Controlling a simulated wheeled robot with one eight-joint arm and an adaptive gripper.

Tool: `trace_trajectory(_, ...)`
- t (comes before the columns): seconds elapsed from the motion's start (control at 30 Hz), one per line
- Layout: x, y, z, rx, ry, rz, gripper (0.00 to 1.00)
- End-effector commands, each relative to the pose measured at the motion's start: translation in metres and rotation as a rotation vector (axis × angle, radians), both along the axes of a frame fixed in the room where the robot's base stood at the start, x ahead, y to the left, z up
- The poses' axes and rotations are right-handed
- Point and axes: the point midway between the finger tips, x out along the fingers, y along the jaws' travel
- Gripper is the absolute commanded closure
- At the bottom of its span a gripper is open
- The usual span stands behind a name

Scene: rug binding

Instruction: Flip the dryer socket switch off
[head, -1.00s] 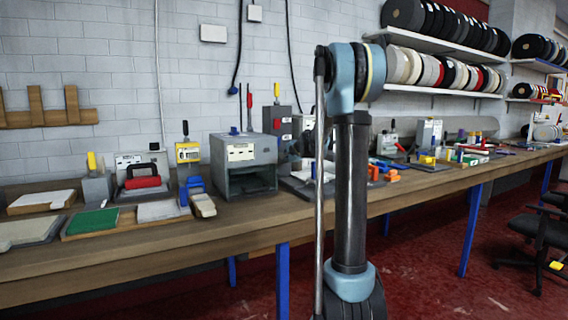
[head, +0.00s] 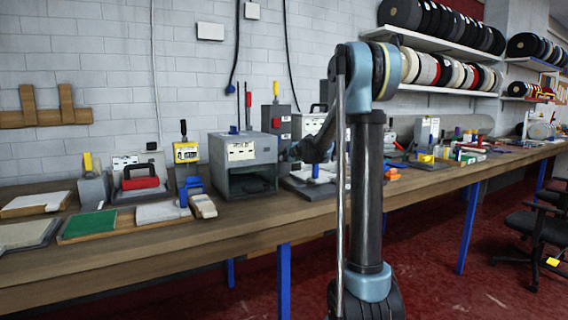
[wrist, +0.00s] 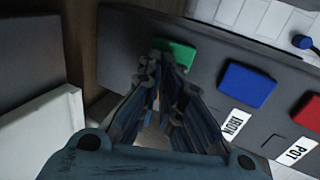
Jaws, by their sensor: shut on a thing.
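A grey panel (wrist: 125,32) with a row of coloured switches fills much of the wrist view. The green switch (wrist: 181,56) is at the left of the row, the blue switch (wrist: 246,85) in the middle, the red switch (wrist: 308,112) at the right. The labels by blue and red read IRON and POT; any label by green is hidden behind my fingers. My gripper (wrist: 168,70) is shut at the green switch, its fingertips covering the switch's lower left part. In the head view my gripper (head: 291,153) is at a grey upright box (head: 283,108) bearing a red switch.
A grey machine (head: 240,148) with an open front stands left of the upright box. The wooden bench (head: 170,241) holds several trays and tools. A blue-tipped item (wrist: 303,41) lies past the panel. Chairs (head: 540,230) stand at the right.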

Motion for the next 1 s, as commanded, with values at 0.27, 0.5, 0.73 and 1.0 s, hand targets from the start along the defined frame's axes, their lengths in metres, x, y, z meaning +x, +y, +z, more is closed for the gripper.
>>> trace_trajectory(0.27, 0.001, 0.002, 0.010, 0.002, 0.000, 0.002, 1.00)
trace_trajectory(0.5, 0.001, 0.001, 0.010, 0.002, 0.000, 0.001, 1.00)
trace_trajectory(0.73, -0.009, -0.005, 0.012, 0.002, 0.000, 0.000, 1.00)
trace_trajectory(1.0, -0.038, -0.024, 0.024, 0.002, 0.001, 0.001, 1.00)
